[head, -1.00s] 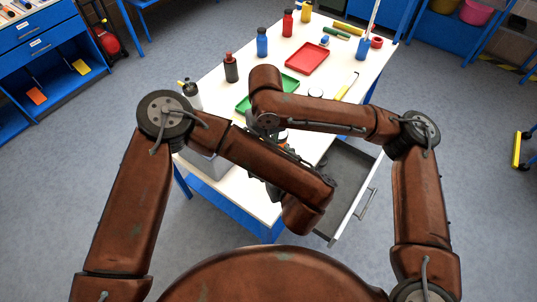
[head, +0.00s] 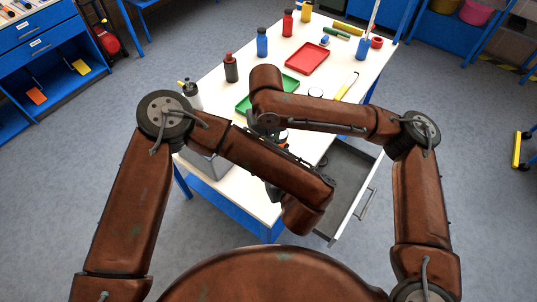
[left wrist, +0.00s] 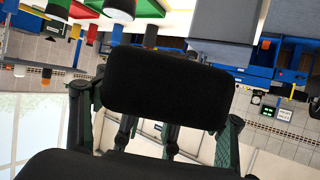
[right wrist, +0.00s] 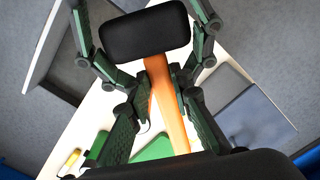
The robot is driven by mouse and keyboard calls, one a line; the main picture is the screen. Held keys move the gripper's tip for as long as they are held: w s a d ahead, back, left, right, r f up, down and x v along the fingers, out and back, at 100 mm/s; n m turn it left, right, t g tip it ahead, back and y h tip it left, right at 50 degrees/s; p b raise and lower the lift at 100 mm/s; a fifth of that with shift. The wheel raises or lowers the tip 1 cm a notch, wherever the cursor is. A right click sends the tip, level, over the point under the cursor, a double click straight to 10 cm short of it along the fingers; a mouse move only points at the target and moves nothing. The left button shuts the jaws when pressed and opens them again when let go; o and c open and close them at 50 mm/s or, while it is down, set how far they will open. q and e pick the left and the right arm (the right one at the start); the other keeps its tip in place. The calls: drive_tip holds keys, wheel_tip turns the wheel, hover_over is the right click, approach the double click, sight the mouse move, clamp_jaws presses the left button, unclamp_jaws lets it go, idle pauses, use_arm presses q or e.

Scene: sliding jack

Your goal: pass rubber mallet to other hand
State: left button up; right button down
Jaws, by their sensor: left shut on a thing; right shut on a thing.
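The rubber mallet has a black block head and an orange handle (right wrist: 168,105). My right gripper (right wrist: 162,92) is shut on the handle below the head, a finger on each side. In the right wrist view my left gripper's dark green finger links flank the head from the top. In the left wrist view the black head (left wrist: 165,83) fills the middle, close to the camera. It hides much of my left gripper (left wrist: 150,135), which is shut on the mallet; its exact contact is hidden. In the head view my crossed forearms cover most of both grippers and the mallet.
The white table (head: 215,85) lies beneath, with an open grey drawer (head: 345,180) at its near right. A red tray (head: 307,58), a green tray (head: 244,104) and several bottles stand farther back. A grey box (head: 207,168) sits at the near left.

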use_arm(q)
drive_tip(key=shift+o, duration=0.2)
drive_tip(key=shift+w+d+r, duration=0.1)
drive_tip(key=shift+d, duration=0.15)
use_arm(e)
drive_tip(key=c, duration=2.2)
unclamp_jaws()
drive_tip(key=shift+s+a+r, duration=0.1)
drive_tip(key=shift+s+a, duration=0.15)
drive_tip(key=shift+a, duration=0.15)
use_arm(q)
drive_tip(key=c, duration=0.4)
use_arm(e)
drive_tip(key=o, duration=0.5)
drive_tip(key=shift+o, duration=0.2)
drive_tip(key=shift+d, duration=0.1)
use_arm(q)
drive_tip(key=shift+a, duration=0.2)
use_arm(e)
drive_tip(key=shift+w+d, duration=0.2)
drive_tip(key=shift+d, duration=0.05)
